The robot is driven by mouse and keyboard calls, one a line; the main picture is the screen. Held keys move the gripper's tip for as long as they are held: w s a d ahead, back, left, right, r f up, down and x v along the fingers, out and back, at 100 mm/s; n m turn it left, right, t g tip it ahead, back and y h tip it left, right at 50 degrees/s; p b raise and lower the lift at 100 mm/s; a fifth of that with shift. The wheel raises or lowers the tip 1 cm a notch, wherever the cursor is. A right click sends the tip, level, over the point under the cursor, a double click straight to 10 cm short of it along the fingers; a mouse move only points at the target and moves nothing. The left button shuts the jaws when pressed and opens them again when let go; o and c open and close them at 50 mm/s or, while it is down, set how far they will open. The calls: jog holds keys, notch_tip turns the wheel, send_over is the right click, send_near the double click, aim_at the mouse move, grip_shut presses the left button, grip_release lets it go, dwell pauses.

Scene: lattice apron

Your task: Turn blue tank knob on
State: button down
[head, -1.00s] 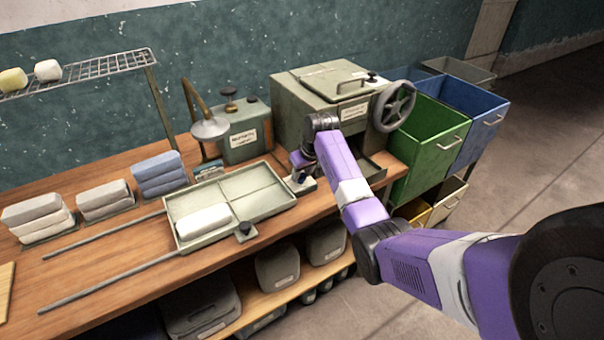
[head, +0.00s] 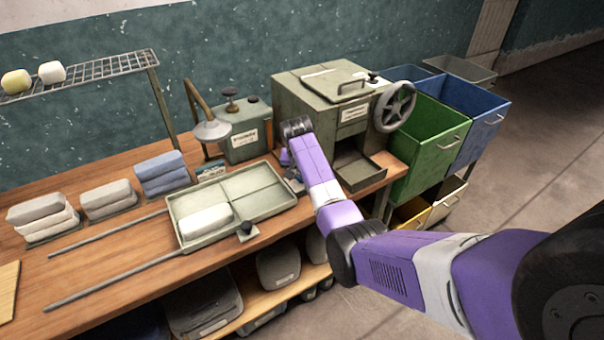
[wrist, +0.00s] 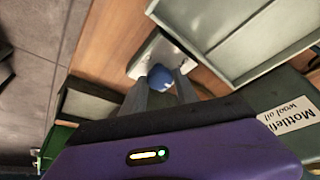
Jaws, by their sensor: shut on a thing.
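The blue tank knob (wrist: 160,77) is a small round blue knob on a pale plate (wrist: 146,56) at the edge of the wooden bench, in the wrist view. My gripper (wrist: 161,84) has its two grey fingers on either side of the knob, shut on it. In the head view my wrist hides the knob and the fingertips. How far the knob is turned cannot be told. A grey-green tank with a label (head: 247,131) stands behind my wrist; its "wool oil" label (wrist: 291,115) shows at the right of the wrist view.
A machine with a handwheel (head: 397,104) and an open lower drawer (head: 362,172) stands to the right. Green (head: 428,135) and blue (head: 487,120) bins are beyond it. Folded cloth stacks (head: 162,175) stand left.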

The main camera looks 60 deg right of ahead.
jog(key=m+b, duration=0.1)
jog(key=m, duration=0.1)
jog(key=m+g+b, duration=0.2)
jog(key=m, duration=0.1)
jog(key=shift+w+f+m, duration=0.2)
jog(key=shift+w+m, duration=0.1)
jog(key=m+g+b, duration=0.1)
jog(key=m+b, duration=0.1)
jog(key=b, duration=0.1)
jog(key=shift+w+r+m+g+b, duration=0.15)
jog(key=shift+m+g+b, duration=0.25)
jog(key=shift+m+b, duration=0.9)
jog(key=shift+r+m, duration=0.1)
jog(key=shift+m, duration=0.2)
jog(key=c, duration=0.9)
grip_release()
jog(key=shift+c, duration=0.2)
jog(key=b+v, duration=0.1)
jog(key=v, duration=0.6)
jog(key=shift+r, duration=0.4)
jog(key=shift+w, duration=0.1)
